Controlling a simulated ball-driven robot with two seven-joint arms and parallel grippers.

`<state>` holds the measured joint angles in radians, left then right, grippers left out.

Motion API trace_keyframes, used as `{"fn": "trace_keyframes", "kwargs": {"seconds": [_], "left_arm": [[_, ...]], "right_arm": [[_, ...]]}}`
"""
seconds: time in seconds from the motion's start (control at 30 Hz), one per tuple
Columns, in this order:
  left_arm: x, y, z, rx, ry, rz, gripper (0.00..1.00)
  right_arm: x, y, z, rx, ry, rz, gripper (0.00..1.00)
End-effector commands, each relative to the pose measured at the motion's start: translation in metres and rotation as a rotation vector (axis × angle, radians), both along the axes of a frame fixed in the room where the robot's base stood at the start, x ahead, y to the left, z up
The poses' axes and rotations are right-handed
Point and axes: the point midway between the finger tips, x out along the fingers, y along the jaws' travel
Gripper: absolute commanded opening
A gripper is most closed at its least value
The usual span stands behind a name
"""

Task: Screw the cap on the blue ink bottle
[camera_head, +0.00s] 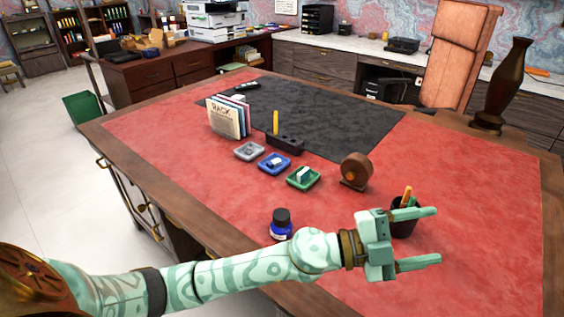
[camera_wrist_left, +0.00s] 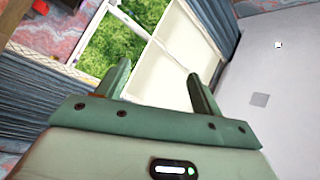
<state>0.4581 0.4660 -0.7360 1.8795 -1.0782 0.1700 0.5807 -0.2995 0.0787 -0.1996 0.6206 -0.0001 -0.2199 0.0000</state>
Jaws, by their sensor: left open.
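The blue ink bottle (camera_head: 281,229) stands upright on the red desk top near its front edge, just behind my left forearm. A dark cap (camera_head: 281,215) sits at its top; I cannot tell how tightly it is on. My left gripper (camera_head: 438,236) is open and empty, to the right of the bottle and apart from it, with its fingers pointing right. The wrist view shows the same open gripper (camera_wrist_left: 159,75) with nothing between its fingers, facing a window. My right gripper is not in view.
A dark pen cup (camera_head: 404,228) stands right behind my left gripper. A round brown object (camera_head: 355,171), small grey, blue and green trays (camera_head: 303,179), a dark pen block (camera_head: 285,145) and a file rack (camera_head: 229,117) stand farther back. The red leather (camera_head: 480,190) at right is clear.

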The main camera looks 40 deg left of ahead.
Motion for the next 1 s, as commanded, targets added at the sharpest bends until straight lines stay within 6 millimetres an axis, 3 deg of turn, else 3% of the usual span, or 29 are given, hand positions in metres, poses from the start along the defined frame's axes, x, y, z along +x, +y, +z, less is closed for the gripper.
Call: {"fn": "trace_keyframes", "kwargs": {"seconds": [0.07,0.17,0.27,0.33,0.4,0.5,0.6,0.77,0.87,1.0], "left_arm": [[-0.004,-0.016,-0.010,0.200,-0.030,-0.238,0.67],[-0.001,0.003,-0.044,0.527,0.066,-0.445,0.67],[0.022,0.070,-0.071,0.885,0.288,-0.482,0.67],[0.039,0.131,-0.074,1.088,0.489,-0.408,0.67],[0.050,0.186,-0.066,1.220,0.675,-0.292,0.67],[0.058,0.251,-0.044,1.316,0.901,-0.108,0.67],[0.059,0.293,-0.024,1.345,1.061,0.045,0.67],[0.056,0.321,-0.012,1.346,1.176,0.159,0.67],[0.056,0.323,-0.020,1.347,1.187,0.166,0.67],[0.055,0.323,-0.048,1.346,1.187,0.161,0.67]], "right_arm": [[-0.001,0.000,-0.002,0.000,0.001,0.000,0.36],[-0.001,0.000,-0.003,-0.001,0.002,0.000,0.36],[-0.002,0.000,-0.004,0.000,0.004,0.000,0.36],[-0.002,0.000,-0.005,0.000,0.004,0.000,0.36],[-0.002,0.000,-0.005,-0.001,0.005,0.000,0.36],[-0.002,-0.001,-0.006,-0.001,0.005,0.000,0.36],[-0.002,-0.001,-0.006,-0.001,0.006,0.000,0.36],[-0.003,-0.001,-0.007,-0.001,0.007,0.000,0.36],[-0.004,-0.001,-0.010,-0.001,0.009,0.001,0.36],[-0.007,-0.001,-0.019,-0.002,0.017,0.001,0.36]]}}
